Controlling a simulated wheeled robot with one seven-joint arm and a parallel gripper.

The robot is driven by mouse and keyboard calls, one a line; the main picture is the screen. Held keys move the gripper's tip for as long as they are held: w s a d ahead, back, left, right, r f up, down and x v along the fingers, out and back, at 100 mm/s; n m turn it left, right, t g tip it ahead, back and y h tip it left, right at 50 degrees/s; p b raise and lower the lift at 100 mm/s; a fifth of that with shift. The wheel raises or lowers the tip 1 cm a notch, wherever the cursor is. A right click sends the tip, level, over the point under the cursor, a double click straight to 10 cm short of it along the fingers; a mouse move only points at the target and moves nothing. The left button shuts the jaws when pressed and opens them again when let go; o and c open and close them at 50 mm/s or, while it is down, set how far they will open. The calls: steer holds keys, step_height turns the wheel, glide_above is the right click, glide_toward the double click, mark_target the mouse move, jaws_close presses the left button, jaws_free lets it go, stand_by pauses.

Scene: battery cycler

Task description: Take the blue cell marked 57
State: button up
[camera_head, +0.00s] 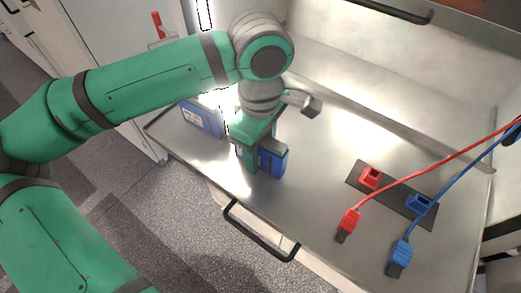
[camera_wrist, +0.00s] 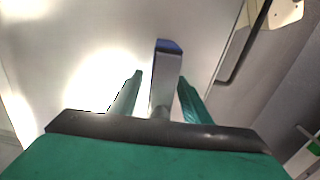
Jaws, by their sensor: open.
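A blue cell (camera_head: 272,160) stands on the metal tray close to my gripper (camera_head: 256,158) in the head view. In the wrist view, a blue-and-grey cell (camera_wrist: 164,76) stands between the two green fingers of my gripper (camera_wrist: 160,78). The fingers are open, with a gap visible on each side of the cell. A second blue cell (camera_head: 201,119) with a white label stands further left on the tray, partly covered by glare. I cannot read a number on either cell, so which one is 57 is unclear.
A dark plate (camera_head: 395,198) at the right carries a red socket (camera_head: 370,177) and a blue socket (camera_head: 418,203). A red plug (camera_head: 348,224) and a blue plug (camera_head: 400,253) lie in front with cables. A black handle (camera_head: 258,236) is at the tray's (camera_head: 315,215) front edge.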

steer(key=shift+f, duration=0.55)
jaws_close()
steer(key=shift+r, duration=0.1)
